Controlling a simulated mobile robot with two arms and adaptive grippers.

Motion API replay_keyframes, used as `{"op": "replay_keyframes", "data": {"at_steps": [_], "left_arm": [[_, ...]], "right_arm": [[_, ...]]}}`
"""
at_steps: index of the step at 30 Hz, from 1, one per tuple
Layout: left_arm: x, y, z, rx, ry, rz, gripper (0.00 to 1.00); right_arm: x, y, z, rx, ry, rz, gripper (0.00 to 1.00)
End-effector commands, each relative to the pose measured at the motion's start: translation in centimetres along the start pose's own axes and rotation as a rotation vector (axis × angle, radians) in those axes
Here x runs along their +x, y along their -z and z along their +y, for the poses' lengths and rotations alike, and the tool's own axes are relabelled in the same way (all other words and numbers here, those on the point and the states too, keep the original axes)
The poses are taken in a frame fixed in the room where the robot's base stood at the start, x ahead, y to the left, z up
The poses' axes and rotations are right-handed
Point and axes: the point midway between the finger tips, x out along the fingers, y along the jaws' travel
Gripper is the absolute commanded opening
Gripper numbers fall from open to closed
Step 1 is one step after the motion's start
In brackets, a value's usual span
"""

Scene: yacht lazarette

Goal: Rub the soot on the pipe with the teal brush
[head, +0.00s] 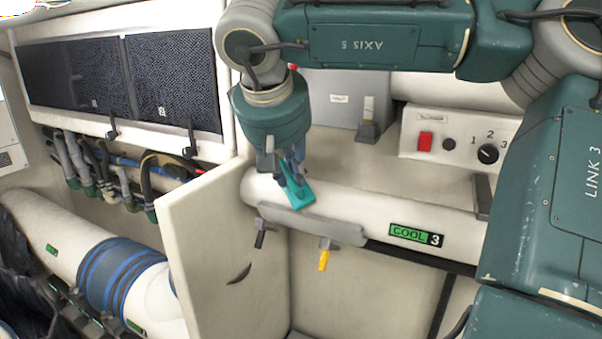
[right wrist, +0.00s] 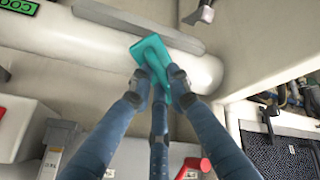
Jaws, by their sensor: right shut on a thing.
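My right gripper (head: 291,176) points down at the white pipe (head: 455,233), near its left end. It is shut on the teal brush (head: 300,196), which also shows between the fingers in the right wrist view (right wrist: 150,48). The brush lies over the pipe (right wrist: 205,72), at or very near its surface; I cannot tell whether it touches. A green "COOL 3" label (head: 416,236) is on the pipe to the right of the brush. I make out no soot on the visible pipe; any under the brush is hidden. My left gripper is not in view.
A pale upright panel (head: 215,240) stands left. A switch box (head: 455,135) sits behind, right.

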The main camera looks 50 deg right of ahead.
Motion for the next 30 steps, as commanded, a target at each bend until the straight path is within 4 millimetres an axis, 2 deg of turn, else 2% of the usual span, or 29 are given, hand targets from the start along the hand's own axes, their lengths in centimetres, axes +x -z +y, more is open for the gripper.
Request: {"op": "replay_keyframes", "data": {"at_steps": [13,30], "left_arm": [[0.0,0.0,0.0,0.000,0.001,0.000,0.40],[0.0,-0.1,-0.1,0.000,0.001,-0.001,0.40]], "right_arm": [[-0.3,0.3,-0.3,0.000,0.000,0.001,0.00],[-5.5,0.3,-1.3,0.000,0.001,0.002,0.00]]}}
